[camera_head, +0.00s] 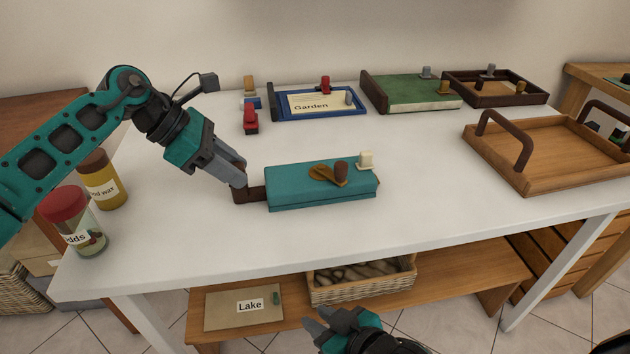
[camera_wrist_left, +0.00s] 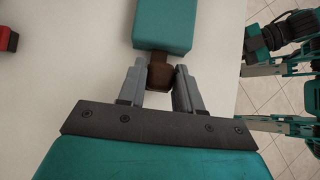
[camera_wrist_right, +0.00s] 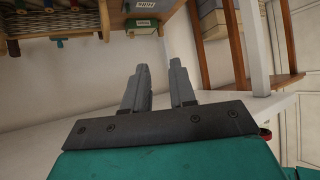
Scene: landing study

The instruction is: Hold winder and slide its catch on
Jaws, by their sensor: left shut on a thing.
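The winder appears to be the teal block (camera_head: 310,192) lying on the white table, with a brown tab (camera_head: 250,194) at its left end. My left gripper (camera_head: 240,184) is shut on that brown tab; the left wrist view shows the tab (camera_wrist_left: 160,74) between the fingers. On the block's top are a brown knob (camera_head: 341,173) on a flat orange-brown piece (camera_head: 323,175) and a cream knob (camera_head: 366,160) near the right end. I cannot tell which is the catch. My right gripper (camera_head: 316,322) is open and empty, low before the table's front edge.
Behind stand a red clip (camera_head: 250,121), a blue "Garden" frame (camera_head: 281,103), a green board (camera_head: 405,92) and a dark tray (camera_head: 530,99). A handled wooden tray (camera_head: 560,162) is at right. Jars (camera_head: 80,228) stand at left. A shelf (camera_head: 435,285) lies below. The table front is clear.

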